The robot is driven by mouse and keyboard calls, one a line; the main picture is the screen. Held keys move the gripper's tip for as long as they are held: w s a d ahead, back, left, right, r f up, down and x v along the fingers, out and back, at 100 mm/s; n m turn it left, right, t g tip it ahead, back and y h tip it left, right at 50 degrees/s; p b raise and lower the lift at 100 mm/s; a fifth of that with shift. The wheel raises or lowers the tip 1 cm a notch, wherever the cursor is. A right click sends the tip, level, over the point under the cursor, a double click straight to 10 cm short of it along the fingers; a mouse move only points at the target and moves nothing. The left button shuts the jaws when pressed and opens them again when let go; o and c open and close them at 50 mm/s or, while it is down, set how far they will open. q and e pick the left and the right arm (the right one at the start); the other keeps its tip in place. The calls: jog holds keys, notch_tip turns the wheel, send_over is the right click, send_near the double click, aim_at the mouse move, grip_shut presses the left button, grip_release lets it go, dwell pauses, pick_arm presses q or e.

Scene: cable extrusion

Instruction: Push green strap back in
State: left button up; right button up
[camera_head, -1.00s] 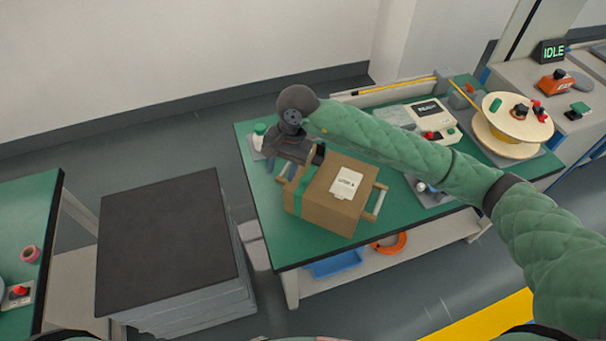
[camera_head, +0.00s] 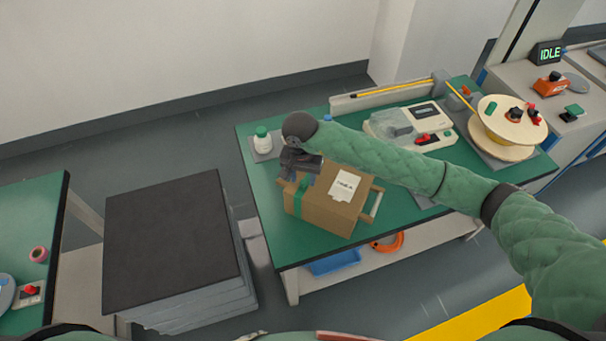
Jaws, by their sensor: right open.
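A brown cardboard box (camera_head: 325,205) with a white label (camera_head: 344,186) sits on the green-topped table (camera_head: 268,233), with handles at its sides. A green strap (camera_head: 301,192) shows at the box's left end, running down its front face; its upper part is hidden by the gripper. My right gripper (camera_head: 303,172) is open, over the upper left edge of the box beside the strap. I cannot tell whether it touches the strap. My left gripper is not in view.
A white bottle with a green cap (camera_head: 263,138) stands behind the gripper. A bench device (camera_head: 415,125) and a cable spool (camera_head: 508,125) stand to the right. A dark-topped stack (camera_head: 172,240) stands left of the table, with a floor gap between.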

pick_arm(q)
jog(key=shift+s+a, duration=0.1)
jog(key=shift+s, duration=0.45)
pick_arm(e)
jog(key=shift+f, duration=0.45)
